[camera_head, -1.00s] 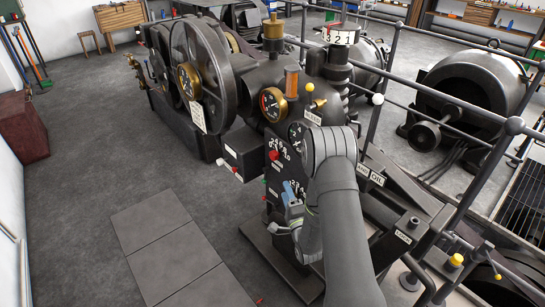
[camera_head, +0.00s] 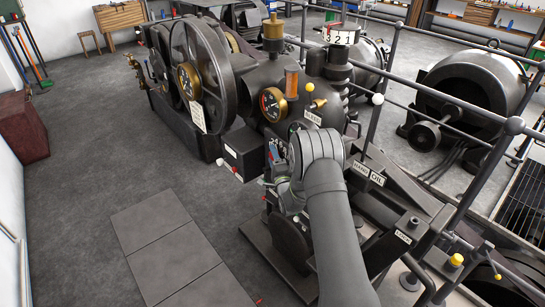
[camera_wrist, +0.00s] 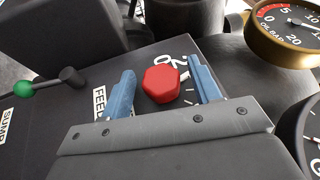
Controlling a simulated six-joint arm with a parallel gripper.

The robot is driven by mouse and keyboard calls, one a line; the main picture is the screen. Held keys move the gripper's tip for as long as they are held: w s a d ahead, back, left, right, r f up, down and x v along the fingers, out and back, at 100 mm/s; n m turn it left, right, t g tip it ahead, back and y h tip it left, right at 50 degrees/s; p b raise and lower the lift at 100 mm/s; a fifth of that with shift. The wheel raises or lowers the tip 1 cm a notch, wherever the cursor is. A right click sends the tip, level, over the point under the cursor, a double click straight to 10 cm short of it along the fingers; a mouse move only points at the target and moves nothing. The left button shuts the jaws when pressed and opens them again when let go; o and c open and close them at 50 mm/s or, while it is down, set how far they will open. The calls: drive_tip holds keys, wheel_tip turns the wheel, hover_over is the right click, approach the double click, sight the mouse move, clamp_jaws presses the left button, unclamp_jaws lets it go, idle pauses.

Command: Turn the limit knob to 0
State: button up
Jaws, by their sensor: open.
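A red faceted knob (camera_wrist: 161,84) sits on a dark panel in the wrist view. A label (camera_wrist: 99,103) starting "FEE" is partly covered by my left finger. I can read no LIMIT label, so I cannot tell whether this is the limit knob. My gripper (camera_wrist: 162,68) is open, with one blue finger on each side of the knob, apart from it in the picture. In the head view my arm hides most of the panel.
A brass-rimmed oil gauge (camera_wrist: 290,32) is close at upper right in the wrist view, with another gauge below it. A green-tipped lever (camera_wrist: 45,85) stands at left by a SUMP label. A dark box (camera_head: 243,150) juts out left of the panel in the head view.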

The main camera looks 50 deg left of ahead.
drive_tip(key=shift+w+a+r, duration=0.1)
drive_tip(key=shift+a, duration=0.25)
drive_tip(key=c, duration=1)
drive_tip(key=g+h, duration=0.1)
drive_tip(key=n+g+h, duration=0.1)
drive_tip(key=h, duration=0.1)
drive_tip(key=shift+r+n+h, duration=0.1)
drive_tip(key=shift+n+h, duration=0.2)
drive_tip(key=h, duration=0.2)
drive_tip(key=n+h, duration=0.1)
drive_tip(key=h, duration=0.1)
drive_tip(key=shift+n+g+h, duration=0.3)
drive_tip(key=shift+g+h, duration=0.1)
drive_tip(key=shift+h, duration=0.3)
